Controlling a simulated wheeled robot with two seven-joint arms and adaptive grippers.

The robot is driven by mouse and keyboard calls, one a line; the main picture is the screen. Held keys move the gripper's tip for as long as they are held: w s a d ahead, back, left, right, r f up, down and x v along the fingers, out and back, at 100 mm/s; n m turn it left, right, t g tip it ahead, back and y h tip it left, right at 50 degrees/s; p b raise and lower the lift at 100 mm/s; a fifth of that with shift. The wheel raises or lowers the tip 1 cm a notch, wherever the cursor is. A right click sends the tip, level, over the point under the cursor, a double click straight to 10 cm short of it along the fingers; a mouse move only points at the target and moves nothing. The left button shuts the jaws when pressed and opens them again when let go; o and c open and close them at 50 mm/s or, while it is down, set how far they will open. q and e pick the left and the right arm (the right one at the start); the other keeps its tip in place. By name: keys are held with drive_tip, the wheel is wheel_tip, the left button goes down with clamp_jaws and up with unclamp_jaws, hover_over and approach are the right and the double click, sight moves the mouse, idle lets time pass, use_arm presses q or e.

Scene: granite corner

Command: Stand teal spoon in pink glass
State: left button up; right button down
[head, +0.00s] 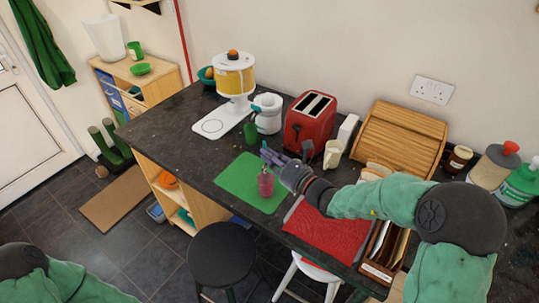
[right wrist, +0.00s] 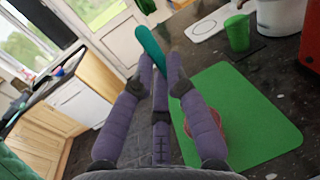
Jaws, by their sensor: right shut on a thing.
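The teal spoon (right wrist: 150,46) is between the fingertips of my right gripper (right wrist: 160,80) in the right wrist view, one end sticking out beyond them. In the head view, my right gripper (head: 272,156) is above the green mat. The pink glass (head: 265,182) stands upright on that mat, just below the fingers. In the right wrist view, the glass (right wrist: 209,128) is mostly hidden behind a finger. I cannot tell whether the spoon's lower end is inside the glass. My left gripper is out of view; only part of that arm shows at lower left.
The green mat (head: 232,181) lies on the dark counter (head: 190,135). A green cup (head: 251,133) stands behind it. A white-and-yellow machine (head: 234,80), a white jug (head: 268,114) and a red toaster (head: 310,122) stand farther back. A red mat (head: 325,232) lies to the right.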

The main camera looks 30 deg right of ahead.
sight(263, 167)
wheel_tip(263, 167, down, 7)
drive_tip(key=b, duration=0.5)
drive_tip(key=shift+r, duration=0.15)
idle(0.4)
drive_tip(key=c, duration=1.2)
unclamp_jaws()
drive_tip(key=v, duration=1.2)
drive_tip(key=shift+s+a, duration=0.1)
